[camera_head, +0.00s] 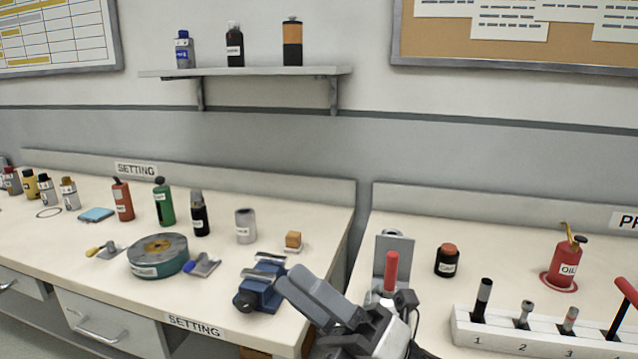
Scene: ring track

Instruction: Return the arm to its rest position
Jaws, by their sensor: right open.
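My right gripper (312,298) comes in from the bottom, in front of the gap between the two benches. Its dark grey fingers point up and to the left, and it is open with nothing seen between the fingers. It is close to the blue vise (262,284) in the picture; whether they touch I cannot tell. My left gripper is not in view.
The right bench holds a red-handled tool on a stand (391,270), a dark jar (447,261), an oil can (567,262) and a numbered rack (540,338).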

